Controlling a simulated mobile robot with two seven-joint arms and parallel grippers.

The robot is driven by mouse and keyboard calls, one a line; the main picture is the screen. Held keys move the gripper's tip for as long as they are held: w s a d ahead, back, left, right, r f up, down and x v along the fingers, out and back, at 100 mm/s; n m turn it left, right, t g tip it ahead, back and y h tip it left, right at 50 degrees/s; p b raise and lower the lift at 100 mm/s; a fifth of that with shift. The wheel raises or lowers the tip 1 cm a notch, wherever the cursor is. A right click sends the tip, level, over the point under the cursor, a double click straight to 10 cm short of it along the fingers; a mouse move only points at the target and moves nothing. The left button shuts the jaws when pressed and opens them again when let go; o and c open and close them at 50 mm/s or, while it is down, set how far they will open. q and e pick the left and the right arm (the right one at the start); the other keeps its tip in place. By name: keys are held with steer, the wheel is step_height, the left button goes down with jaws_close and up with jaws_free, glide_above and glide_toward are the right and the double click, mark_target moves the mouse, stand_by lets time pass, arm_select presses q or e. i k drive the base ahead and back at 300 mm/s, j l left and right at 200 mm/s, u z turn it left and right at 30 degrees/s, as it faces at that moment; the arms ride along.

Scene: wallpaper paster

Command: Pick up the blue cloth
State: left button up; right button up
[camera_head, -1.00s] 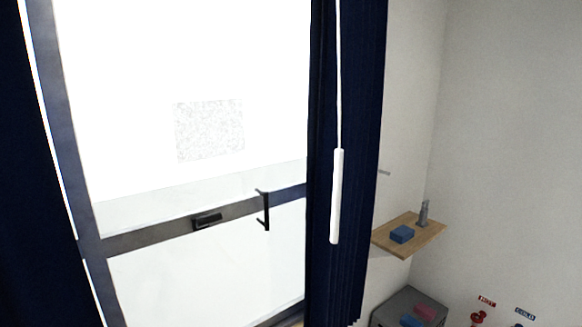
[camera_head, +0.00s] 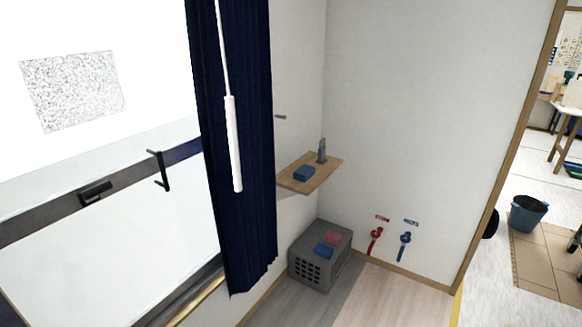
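A blue cloth (camera_head: 324,251) lies flat on top of a grey crate (camera_head: 307,272) on the floor in the corner. A pink cloth (camera_head: 333,237) lies right behind it on the same crate. Another small blue item (camera_head: 304,173), block-shaped, sits on a wooden wall shelf (camera_head: 322,180) above the crate; I cannot tell whether it is a cloth or a sponge. Neither of my grippers is in view.
A dark blue curtain (camera_head: 235,150) with a white rod (camera_head: 233,143) hangs left of the shelf, beside a glass door. A grey bottle-like item (camera_head: 322,151) stands on the shelf. Red (camera_head: 376,238) and blue valves (camera_head: 404,246) are on the wall. Floor before the crate is clear.

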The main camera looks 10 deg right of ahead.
mark_target(304, 172)
steer(key=i+l+u, duration=0.1)
steer(key=i+l, duration=0.15)
steer(key=i+l+u, duration=0.1)
steer(key=i+l, duration=0.2)
steer(key=i+l+u, duration=0.1)
steer(key=i+l, duration=0.15)
steer(key=i+l+u, duration=0.1)
steer(key=l, duration=0.35)
steer(key=i+l+u, duration=0.1)
steer(key=i+l, duration=0.25)
steer(key=i+l+u, duration=0.15)
steer(key=l, duration=0.3)
steer(key=i+l+u, duration=0.1)
steer(key=i+l, duration=0.15)
steer(key=l, duration=0.15)
steer(key=i+l+u, duration=0.1)
steer(key=l, duration=0.3)
steer(key=i, duration=0.1)
